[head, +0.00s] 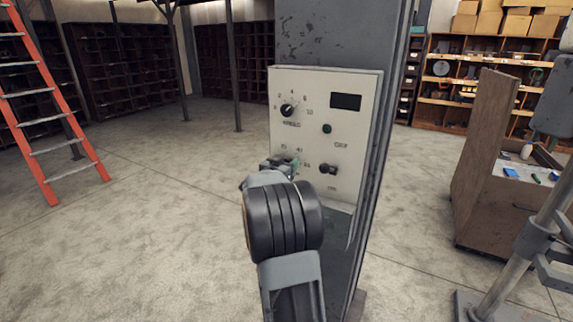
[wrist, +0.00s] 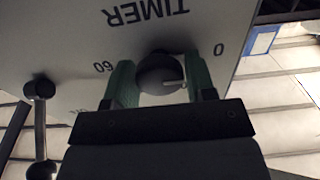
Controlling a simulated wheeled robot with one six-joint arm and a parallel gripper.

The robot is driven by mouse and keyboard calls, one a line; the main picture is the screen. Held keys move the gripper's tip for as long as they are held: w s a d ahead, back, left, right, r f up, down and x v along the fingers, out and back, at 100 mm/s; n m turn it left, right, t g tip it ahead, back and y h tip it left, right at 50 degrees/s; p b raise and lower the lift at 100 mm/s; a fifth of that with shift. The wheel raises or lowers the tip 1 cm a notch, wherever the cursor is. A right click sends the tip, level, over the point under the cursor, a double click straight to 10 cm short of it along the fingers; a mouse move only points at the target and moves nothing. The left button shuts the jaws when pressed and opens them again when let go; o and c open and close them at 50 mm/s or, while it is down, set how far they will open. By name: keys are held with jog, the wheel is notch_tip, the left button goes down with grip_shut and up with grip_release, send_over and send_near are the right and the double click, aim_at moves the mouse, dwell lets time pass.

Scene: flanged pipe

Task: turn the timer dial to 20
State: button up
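The timer dial (wrist: 160,76) is a dark round knob with a pale pointer line, on a light panel. In the wrist view the panel appears upside down, with TIMER above the dial, 60 to its left and 0 to its right. The pointer line points right, roughly toward the 0 side. My gripper (wrist: 161,82) has one green finger on each side of the dial, and both appear to touch it. In the head view my gripper (head: 279,163) is at the lower left of the control panel (head: 350,140) and hides most of the dial.
Above the timer is another dial (head: 287,110) with numbers around it. A wooden cabinet (head: 490,165) stands right; an orange ladder (head: 45,110) stands left. Floor between is clear.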

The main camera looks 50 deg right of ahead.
jog(key=c, duration=0.5)
jog(key=shift+f+m, duration=0.1)
jog(key=shift+m, duration=0.2)
jog(key=m+b, duration=0.2)
jog(key=b, duration=0.1)
jog(key=shift+f+m, duration=0.1)
jog(key=shift+m, duration=0.3)
jog(key=m+b, duration=0.1)
jog(key=m, duration=0.1)
jog(key=shift+s+m+b, duration=0.1)
jog(key=shift+m+b, duration=0.3)
jog(key=m+b, duration=0.3)
jog(key=m, duration=0.2)
jog(key=shift+b, duration=0.3)
jog(key=shift+m, duration=0.4)
